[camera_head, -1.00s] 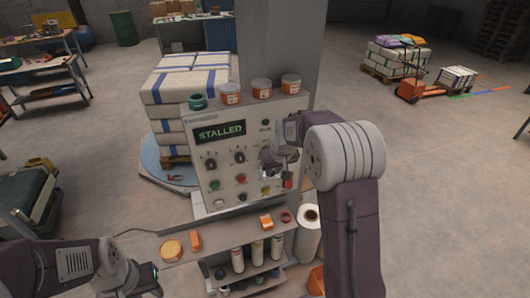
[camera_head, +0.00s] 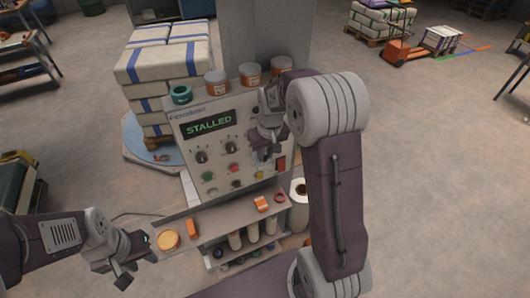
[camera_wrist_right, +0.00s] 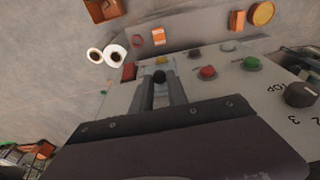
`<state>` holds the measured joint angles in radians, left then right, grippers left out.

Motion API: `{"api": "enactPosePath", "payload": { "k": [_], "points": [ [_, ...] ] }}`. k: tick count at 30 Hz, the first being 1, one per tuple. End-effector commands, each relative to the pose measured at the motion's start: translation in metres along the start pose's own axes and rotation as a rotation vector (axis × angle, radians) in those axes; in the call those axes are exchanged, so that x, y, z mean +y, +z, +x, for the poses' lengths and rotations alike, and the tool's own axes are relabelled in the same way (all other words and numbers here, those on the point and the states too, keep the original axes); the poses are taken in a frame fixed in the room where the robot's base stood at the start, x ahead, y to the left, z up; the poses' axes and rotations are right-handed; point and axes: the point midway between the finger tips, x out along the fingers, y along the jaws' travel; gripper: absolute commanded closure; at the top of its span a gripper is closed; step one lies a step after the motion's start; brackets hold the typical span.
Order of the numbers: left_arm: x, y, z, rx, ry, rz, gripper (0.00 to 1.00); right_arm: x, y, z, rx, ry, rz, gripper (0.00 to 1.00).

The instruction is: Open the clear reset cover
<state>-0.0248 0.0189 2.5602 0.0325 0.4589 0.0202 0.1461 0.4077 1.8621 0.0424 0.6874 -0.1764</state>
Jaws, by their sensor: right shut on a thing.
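The grey control panel (camera_head: 222,150) shows a green "STALLED" display (camera_head: 208,124), with knobs and coloured buttons below. My right gripper (camera_head: 268,150) is at the panel's right side, above the yellow button (camera_head: 259,175). In the right wrist view its fingers (camera_wrist_right: 161,90) are closed about a small dark round knob (camera_wrist_right: 160,76), just in front of the yellow button (camera_wrist_right: 161,60). I cannot make out the clear cover itself; the gripper and arm hide part of that area. My left gripper (camera_head: 133,262) is low at the left, away from the panel; its jaw opening is unclear.
Orange-labelled tubs (camera_head: 216,82) and a teal ring (camera_head: 181,94) sit on top of the panel. A shelf (camera_head: 225,212) below holds an orange disc (camera_head: 168,241) and tape. White rolls (camera_head: 299,191) stand at the right. Stacked sacks (camera_head: 160,60) are behind.

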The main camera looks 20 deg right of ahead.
Motion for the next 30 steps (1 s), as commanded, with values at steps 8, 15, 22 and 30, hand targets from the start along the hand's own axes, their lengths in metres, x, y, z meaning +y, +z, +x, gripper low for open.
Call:
{"api": "enactPosePath", "payload": {
  "k": [8, 15, 22, 30],
  "points": [
    [0.000, 0.000, 0.000, 0.000, 0.000, 0.000, 0.64, 0.000, 0.001, 0.001, -0.003, -0.001, 0.000, 0.60],
    [0.000, 0.000, 0.004, 0.000, 0.000, 0.000, 0.64, 0.000, -0.001, -0.012, 0.003, 0.000, 0.000, 0.60],
    [0.000, 0.001, 0.014, 0.000, 0.000, 0.000, 0.64, 0.000, 0.000, -0.062, 0.003, 0.001, -0.001, 0.60],
    [0.000, 0.002, 0.015, 0.000, 0.000, 0.000, 0.64, 0.000, 0.000, -0.090, -0.004, 0.000, 0.000, 0.60]
  ]
}}
